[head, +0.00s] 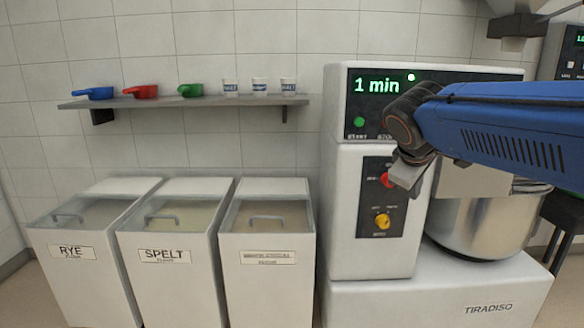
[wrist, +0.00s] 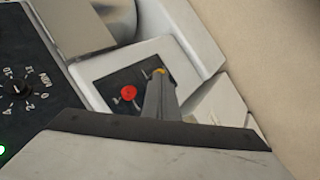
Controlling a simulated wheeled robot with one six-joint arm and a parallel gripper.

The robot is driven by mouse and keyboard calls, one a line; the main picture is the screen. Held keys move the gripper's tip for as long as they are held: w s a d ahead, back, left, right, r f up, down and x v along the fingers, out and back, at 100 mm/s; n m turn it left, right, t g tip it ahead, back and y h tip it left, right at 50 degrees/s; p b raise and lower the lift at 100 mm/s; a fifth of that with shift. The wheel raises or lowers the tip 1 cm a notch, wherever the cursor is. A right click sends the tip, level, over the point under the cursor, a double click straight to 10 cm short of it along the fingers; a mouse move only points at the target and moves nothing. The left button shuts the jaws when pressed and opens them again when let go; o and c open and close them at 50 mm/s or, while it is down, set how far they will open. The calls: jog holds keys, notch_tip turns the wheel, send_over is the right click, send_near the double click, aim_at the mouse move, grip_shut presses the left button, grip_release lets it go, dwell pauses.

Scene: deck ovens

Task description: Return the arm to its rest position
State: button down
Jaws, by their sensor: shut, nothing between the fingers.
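My blue arm (head: 500,125) reaches in from the right in the head view, across the front of the white mixer (head: 365,220). My gripper (head: 408,172) is in front of the mixer's control panel, beside the red knob (head: 386,180) and above the yellow knob (head: 381,221). In the wrist view my gripper's fingers (wrist: 160,97) are shut and empty. They point toward the panel and partly cover the yellow knob (wrist: 160,71), with the red knob (wrist: 128,92) to their left. I cannot tell whether they touch the panel. The display (head: 376,85) reads "1 min" and a green light is lit.
A steel bowl (head: 475,225) sits in the mixer at right. Flour bins stand at left, including rye (head: 70,252) and spelt (head: 165,256). A wall shelf (head: 180,101) holds coloured scoops and white cups. Open space lies before the bins.

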jog(key=s+f+m+g+y, duration=0.1)
jog(key=s+f+m+y, duration=0.3)
jog(key=s+f, duration=1.6)
jog(key=s+m, duration=0.3)
jog(key=s, duration=0.1)
jog(key=shift+a+m+g, duration=0.15)
jog(key=shift+m+g, duration=0.25)
jog(key=shift+r, duration=0.1)
dwell(1.7)
